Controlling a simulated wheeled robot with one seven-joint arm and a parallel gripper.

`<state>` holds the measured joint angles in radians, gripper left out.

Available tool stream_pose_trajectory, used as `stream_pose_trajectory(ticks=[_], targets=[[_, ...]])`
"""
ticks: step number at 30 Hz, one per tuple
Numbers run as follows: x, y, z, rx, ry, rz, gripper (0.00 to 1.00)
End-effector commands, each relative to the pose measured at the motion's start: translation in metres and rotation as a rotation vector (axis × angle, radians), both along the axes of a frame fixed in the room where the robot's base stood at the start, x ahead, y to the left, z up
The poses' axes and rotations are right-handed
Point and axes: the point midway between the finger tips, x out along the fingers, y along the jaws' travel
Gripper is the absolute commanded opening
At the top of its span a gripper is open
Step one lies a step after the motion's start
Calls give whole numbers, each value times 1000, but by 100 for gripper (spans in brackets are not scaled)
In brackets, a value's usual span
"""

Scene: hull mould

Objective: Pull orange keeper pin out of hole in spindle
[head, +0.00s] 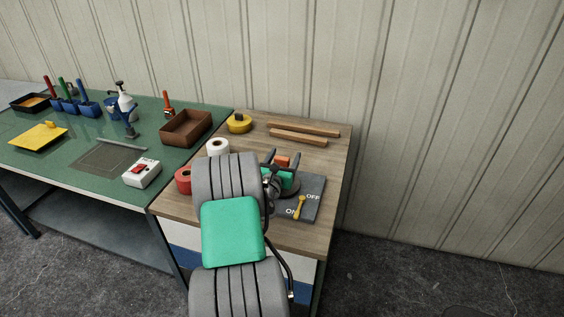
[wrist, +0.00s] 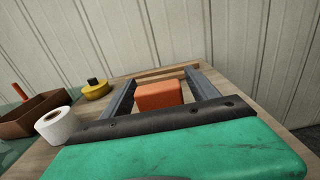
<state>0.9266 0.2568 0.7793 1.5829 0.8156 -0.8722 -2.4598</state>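An orange block (wrist: 158,97), which looks like the keeper pin's head, shows between my fingers in the wrist view. In the head view its orange top (head: 282,161) shows between the fingers too. My gripper (wrist: 160,80) is open, one grey finger on each side of the block, with narrow gaps that look clear. In the head view my gripper (head: 283,157) is over the wooden bench top. The spindle, the hole and the pin's shank are hidden behind my gripper and arm. A dark grey plate (head: 315,186) marked ON and OFF lies under it, with a yellow lever (head: 299,208).
Two wooden strips (head: 300,132) lie behind the gripper by the wall. A yellow round item (head: 239,123), white roll (head: 218,147), red roll (head: 183,180) and brown box (head: 186,128) are to the left. A white switch box (head: 142,172) stands on the green bench (head: 60,168).

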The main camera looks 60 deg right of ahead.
Motion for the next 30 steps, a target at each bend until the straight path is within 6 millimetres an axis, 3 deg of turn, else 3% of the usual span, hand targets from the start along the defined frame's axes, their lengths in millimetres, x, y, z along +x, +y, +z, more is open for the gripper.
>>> stream_pose_trajectory(ticks=[22,30], targets=[[0,0,0,0,-1,0,6],[0,0,2,-1,-1,0,6]])
